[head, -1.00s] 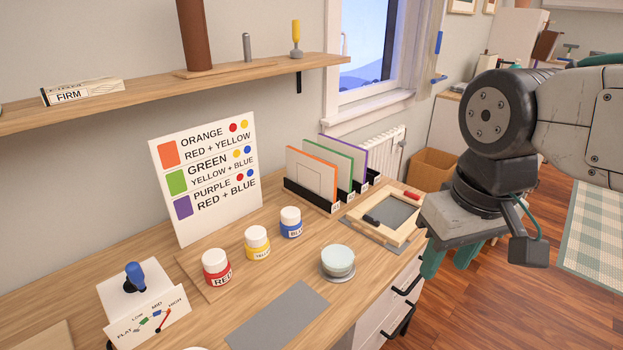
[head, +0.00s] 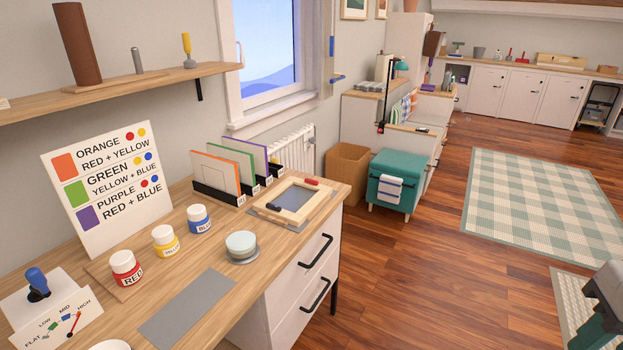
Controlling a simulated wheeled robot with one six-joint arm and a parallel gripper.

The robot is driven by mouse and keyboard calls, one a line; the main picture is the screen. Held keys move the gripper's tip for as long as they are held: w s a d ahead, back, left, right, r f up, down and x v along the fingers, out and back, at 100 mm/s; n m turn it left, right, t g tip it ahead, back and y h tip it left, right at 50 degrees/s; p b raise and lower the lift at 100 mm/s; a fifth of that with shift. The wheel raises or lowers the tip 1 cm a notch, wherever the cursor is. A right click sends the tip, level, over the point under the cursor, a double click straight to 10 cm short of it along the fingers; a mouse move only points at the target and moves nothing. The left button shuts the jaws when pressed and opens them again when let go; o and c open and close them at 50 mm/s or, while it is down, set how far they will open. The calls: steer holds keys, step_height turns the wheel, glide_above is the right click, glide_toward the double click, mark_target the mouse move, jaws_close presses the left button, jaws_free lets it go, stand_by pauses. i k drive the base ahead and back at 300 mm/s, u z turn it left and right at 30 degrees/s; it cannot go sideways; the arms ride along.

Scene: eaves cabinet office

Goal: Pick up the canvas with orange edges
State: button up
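The canvas with orange edges (head: 214,172) stands upright in a black slotted rack (head: 217,196) at the back of the desk, below the window. It is the frontmost of three canvases. A green-edged canvas (head: 238,165) and a purple-edged canvas (head: 257,156) stand behind it, to its right. My gripper (head: 598,330) shows only in part at the lower right corner, above the floor and far from the canvases. Its green fingers are cut off by the picture edge, so I cannot tell whether it is open or shut.
On the desk (head: 262,262) are a wooden frame (head: 318,203), red (head: 126,270), yellow (head: 165,241) and blue (head: 199,219) paint jars, a pale round container (head: 241,245) and a colour chart (head: 108,190). A shelf (head: 120,90) hangs above. The wooden floor (head: 430,265) right of the desk is clear.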

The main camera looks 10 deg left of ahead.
mark_target(222, 174)
steer(key=u, duration=0.25)
steer(key=k, duration=0.2)
steer(key=z, duration=0.75)
steer(key=i, duration=1.65)
steer(key=u, duration=0.9)
steer(key=i, duration=0.95)
steer(key=u, duration=1.65)
steer(key=i, duration=0.5)
steer(key=u, duration=0.3)
